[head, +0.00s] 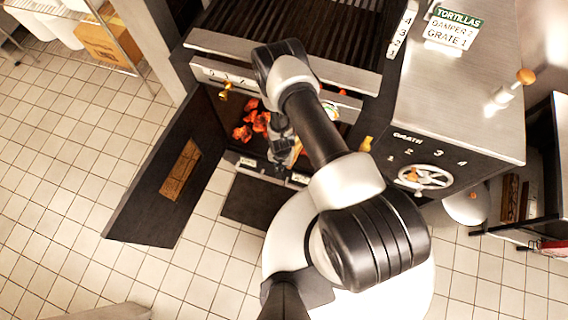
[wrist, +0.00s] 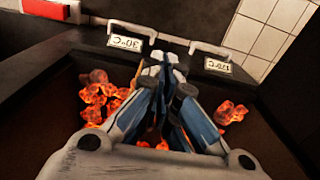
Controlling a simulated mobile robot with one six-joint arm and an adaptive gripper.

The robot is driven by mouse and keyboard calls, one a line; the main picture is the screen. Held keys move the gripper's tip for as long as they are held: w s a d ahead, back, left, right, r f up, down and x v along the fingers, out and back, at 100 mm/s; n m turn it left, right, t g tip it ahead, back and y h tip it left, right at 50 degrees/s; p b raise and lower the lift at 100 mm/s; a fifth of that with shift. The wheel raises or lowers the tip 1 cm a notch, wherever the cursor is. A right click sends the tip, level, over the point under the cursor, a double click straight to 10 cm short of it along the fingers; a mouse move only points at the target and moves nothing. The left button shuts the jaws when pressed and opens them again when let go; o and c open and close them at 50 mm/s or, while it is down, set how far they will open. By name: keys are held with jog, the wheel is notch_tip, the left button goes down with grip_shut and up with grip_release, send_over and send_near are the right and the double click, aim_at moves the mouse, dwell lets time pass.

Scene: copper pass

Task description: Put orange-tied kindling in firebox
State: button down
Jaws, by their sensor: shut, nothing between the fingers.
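The firebox (head: 247,158) is open below the grill and holds glowing orange coals (head: 254,121). My gripper (head: 280,135) reaches down into its opening, and my arm hides part of the inside. In the wrist view my gripper (wrist: 165,62) is shut and empty, low over the firebox floor, with coals (wrist: 98,92) to the left and more coals (wrist: 229,112) to the right. Bits of orange show between and behind the fingers, but I cannot tell whether they are coals or an orange tie. I cannot make out the orange-tied kindling for certain.
The dark firebox door (head: 158,165) stands swung open at the left. A steel counter (head: 470,85) with a handwheel (head: 424,177) on its front is at the right. Brown wooden pieces (head: 510,198) stand on a shelf at the far right.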

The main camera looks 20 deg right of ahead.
notch_tip(320, 180, down, 14)
jog(key=s+b, duration=0.2)
jog(key=b, duration=0.3)
jog(key=shift+w+d+r+b, duration=0.3)
jog(key=shift+w+d, duration=0.35)
jog(key=shift+w, duration=0.15)
jog(key=shift+w+d+r+b, duration=0.15)
jog(key=shift+w+d+b, duration=0.1)
jog(key=shift+w+d, duration=0.45)
jog(key=shift+a, duration=0.15)
jog(key=shift+w, duration=0.1)
